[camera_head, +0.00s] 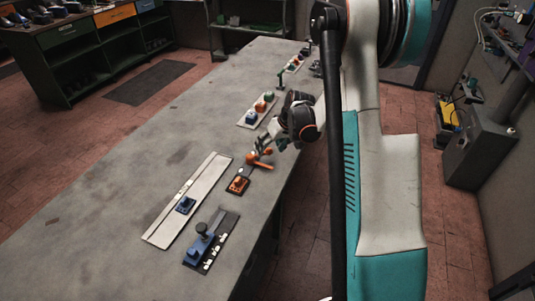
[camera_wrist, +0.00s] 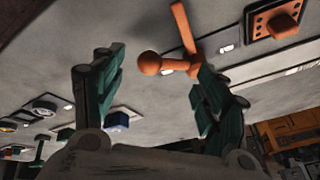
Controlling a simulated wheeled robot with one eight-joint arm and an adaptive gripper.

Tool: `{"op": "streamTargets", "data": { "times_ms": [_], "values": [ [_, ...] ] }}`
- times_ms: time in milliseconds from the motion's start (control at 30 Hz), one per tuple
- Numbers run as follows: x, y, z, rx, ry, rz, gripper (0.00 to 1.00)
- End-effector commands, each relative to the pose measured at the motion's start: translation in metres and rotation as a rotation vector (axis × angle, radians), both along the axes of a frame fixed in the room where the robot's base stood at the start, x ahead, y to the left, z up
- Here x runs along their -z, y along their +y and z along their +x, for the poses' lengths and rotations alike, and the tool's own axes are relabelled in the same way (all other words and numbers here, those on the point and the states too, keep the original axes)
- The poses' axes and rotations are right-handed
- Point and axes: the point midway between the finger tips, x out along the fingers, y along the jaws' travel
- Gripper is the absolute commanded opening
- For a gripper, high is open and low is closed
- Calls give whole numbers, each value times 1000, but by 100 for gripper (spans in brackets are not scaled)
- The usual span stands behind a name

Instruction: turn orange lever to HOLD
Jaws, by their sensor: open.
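In the wrist view the orange lever (camera_wrist: 183,28) shows a long bar and a round orange knob (camera_wrist: 148,63). My gripper (camera_head: 266,147) is open, with its green fingers pointing down at the lever. In the wrist view the knob appears between the spread fingers of my gripper (camera_wrist: 158,63), and the right finger overlaps the lever's orange hub. I cannot tell whether they touch. Small white label plates (camera_wrist: 228,48) sit by the lever; no HOLD lettering is readable.
An orange block on a dark plate (camera_head: 238,184) is close by the lever. A long pale rail with a blue slider (camera_head: 186,205) and a blue clamp device (camera_head: 203,245) lie nearer. A tray of coloured knobs (camera_head: 257,110) is farther back. The bench's left side is clear.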

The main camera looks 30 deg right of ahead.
Motion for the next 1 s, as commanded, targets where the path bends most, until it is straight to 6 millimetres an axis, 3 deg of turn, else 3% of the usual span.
{"op": "streamTargets", "data": {
  "times_ms": [200,600,900,1000],
  "values": [
    [24,5,10,-1,1,0,67],
    [29,6,12,0,1,0,67],
    [29,6,12,-2,2,1,0],
    [29,7,11,-3,3,0,0]
  ]
}}
